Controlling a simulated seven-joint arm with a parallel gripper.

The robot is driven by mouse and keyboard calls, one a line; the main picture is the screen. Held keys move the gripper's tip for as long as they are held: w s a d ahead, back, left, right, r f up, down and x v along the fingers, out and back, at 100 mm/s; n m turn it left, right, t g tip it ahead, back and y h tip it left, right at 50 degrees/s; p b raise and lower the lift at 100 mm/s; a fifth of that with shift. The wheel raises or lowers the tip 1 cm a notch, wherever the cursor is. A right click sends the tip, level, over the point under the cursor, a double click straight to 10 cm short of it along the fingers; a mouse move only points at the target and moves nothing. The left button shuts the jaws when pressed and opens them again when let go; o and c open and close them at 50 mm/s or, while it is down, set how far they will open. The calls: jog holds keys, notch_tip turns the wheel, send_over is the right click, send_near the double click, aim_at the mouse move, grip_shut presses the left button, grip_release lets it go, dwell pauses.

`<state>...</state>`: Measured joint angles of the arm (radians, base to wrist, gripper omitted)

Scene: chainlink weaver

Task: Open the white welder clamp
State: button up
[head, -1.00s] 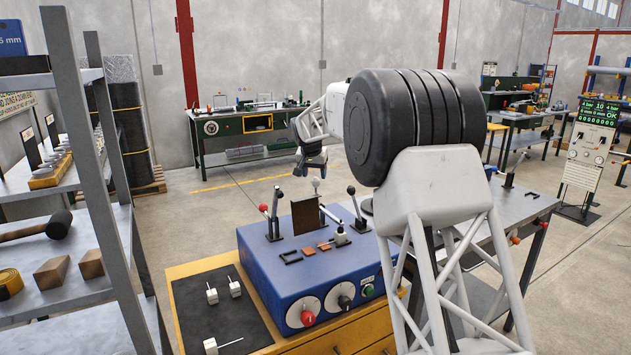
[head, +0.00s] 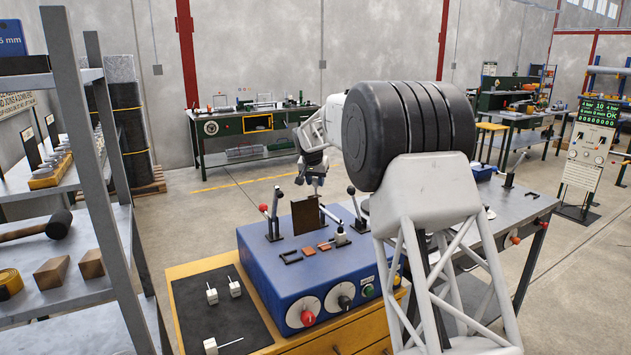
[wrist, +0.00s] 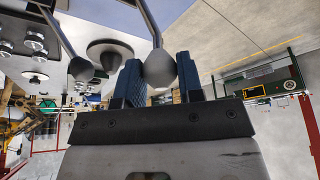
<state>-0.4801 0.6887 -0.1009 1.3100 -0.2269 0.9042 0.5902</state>
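The blue welder (head: 270,280) sits on a yellow bench, with levers and a brown upright plate (head: 305,216) on top. My gripper (head: 314,179) points down at the pale-knobbed lever at the back of the welder, which it mostly hides in the head view. In the wrist view the pale grey knob (wrist: 158,68) on its thin rod lies between the blue fingertips of my gripper (wrist: 160,82). The fingers stand apart on either side of it. Whether they touch it is hard to tell.
A red-knobbed lever (head: 264,208) stands left of the plate, and black-knobbed levers (head: 351,190) stand right. In the wrist view a dark knob (wrist: 80,68) is close left of my fingers. Small white-bodied parts (head: 235,287) lie on a black mat. A grey shelf stands at left.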

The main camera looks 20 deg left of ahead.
grip_shut()
